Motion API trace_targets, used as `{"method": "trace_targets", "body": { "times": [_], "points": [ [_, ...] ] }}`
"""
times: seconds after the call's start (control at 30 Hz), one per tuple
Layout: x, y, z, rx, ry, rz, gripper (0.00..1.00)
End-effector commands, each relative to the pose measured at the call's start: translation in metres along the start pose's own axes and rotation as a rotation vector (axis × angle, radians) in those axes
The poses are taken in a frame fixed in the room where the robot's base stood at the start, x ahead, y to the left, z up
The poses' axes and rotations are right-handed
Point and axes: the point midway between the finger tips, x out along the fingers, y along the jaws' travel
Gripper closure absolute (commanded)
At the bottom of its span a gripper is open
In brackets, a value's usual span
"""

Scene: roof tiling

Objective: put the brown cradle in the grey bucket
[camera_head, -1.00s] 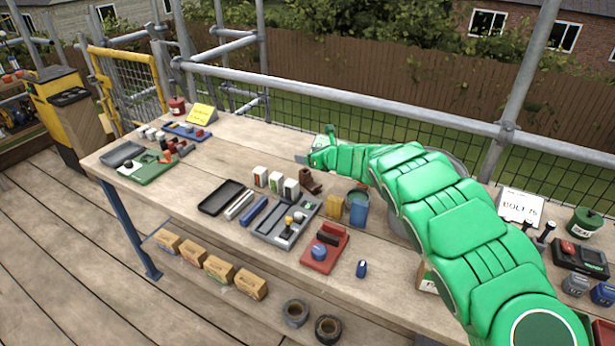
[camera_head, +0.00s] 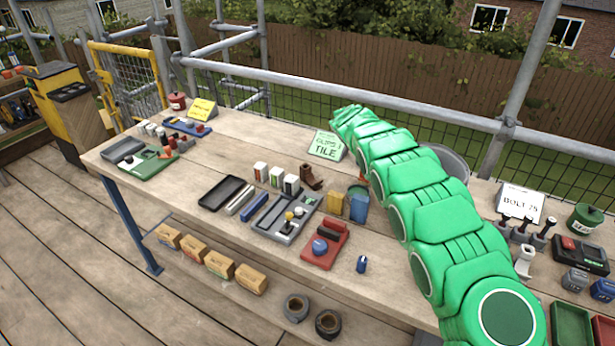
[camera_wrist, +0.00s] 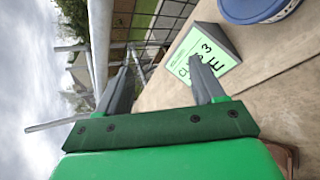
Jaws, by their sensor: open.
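The brown cradle (camera_head: 310,176) stands on the bench in the head view, just right of a row of small white boxes. The grey bucket (camera_head: 447,160) is at the back of the bench, mostly hidden behind my green arm. My gripper is hidden at the far end of the arm in the head view. In the wrist view my gripper (camera_wrist: 160,60) is open, its two grey fingers apart with nothing between them. A brown shape at that view's lower right edge is too cut off to name.
A green "CLIPS TILE" sign (camera_head: 326,145) stands near the arm's far end. A blue cup (camera_head: 358,205) and a yellow block (camera_head: 335,203) stand right of the cradle. A grey sectioned tray (camera_head: 285,218) lies in front. Scaffold rails (camera_head: 420,118) run behind the bench.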

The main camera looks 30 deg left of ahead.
Motion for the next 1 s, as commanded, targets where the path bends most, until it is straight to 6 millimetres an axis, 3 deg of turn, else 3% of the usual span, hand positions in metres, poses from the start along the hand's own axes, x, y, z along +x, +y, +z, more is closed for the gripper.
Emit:
{"method": "trace_targets", "body": {
  "times": [0.27,0.5,0.7,1.0],
  "points": [
    [-0.003,-0.042,-0.027,0.598,0.004,-0.297,0.32],
    [-0.028,-0.067,-0.085,1.022,0.030,-0.595,0.32],
    [-0.051,-0.076,-0.124,1.216,0.042,-0.794,0.32],
    [-0.057,-0.079,-0.140,1.271,0.046,-0.859,0.32]
  ]
}}
